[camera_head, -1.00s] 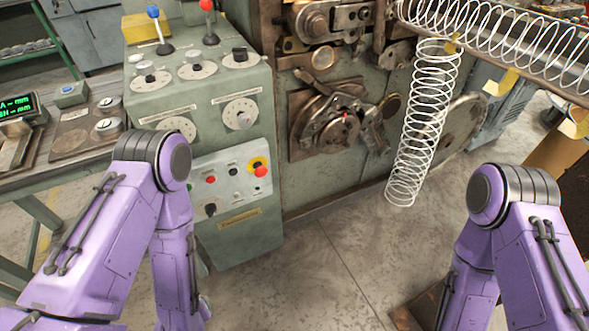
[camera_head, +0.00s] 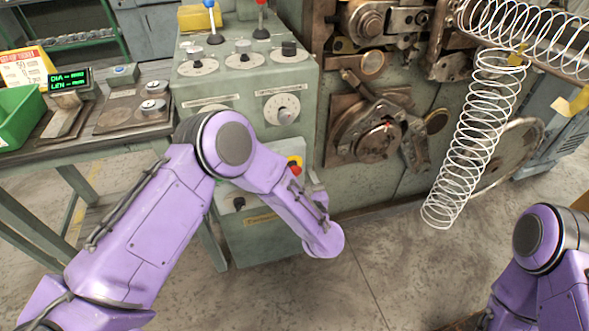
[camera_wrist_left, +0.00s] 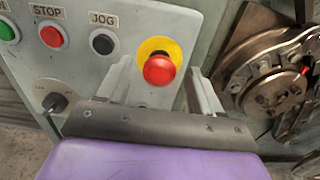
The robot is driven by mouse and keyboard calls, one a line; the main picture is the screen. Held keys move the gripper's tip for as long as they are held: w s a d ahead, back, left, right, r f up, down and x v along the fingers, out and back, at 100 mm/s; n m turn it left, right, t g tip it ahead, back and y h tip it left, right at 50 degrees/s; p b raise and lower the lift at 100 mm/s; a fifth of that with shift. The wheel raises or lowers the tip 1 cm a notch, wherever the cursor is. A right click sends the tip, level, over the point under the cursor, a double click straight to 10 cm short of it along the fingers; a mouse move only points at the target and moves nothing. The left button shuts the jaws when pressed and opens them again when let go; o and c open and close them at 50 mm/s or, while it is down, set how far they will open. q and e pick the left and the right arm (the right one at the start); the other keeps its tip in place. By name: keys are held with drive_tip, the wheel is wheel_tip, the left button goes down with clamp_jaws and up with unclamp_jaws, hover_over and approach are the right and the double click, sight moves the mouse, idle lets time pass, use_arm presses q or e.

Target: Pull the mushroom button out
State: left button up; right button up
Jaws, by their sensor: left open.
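The red mushroom button (camera_wrist_left: 159,70) with its yellow ring (camera_wrist_left: 160,46) is on the grey control panel, seen in the left wrist view. In the head view it shows partly (camera_head: 295,169), just beyond my left forearm. My left gripper (camera_wrist_left: 160,72) is open, with one finger to each side of the button in the picture. I see nothing held, and I cannot tell how far the fingertips are from the panel. In the head view a bit of the gripper (camera_head: 317,190) shows beside the cabinet's right edge. My right gripper is out of view.
A red STOP button (camera_wrist_left: 51,36), a black JOG button (camera_wrist_left: 102,43) and a black rotary switch (camera_wrist_left: 55,102) sit left of the mushroom button. The coiler's round mechanism (camera_head: 375,138) stands to the right. A wire spring (camera_head: 470,140) hangs farther right.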

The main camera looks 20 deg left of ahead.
use_arm(q)
drive_tip(key=shift+x, duration=1.45)
clamp_jaws()
drive_tip(key=shift+s+d+f+b, duration=0.15)
drive_tip(key=shift+s+d+b, duration=0.15)
drive_tip(key=shift+s, duration=0.15)
unclamp_jaws()
drive_tip(key=shift+s, duration=0.1)
drive_tip(key=v, duration=1)
drive_tip(key=shift+s+d+b, duration=0.25)
drive_tip(key=shift+b, duration=0.2)
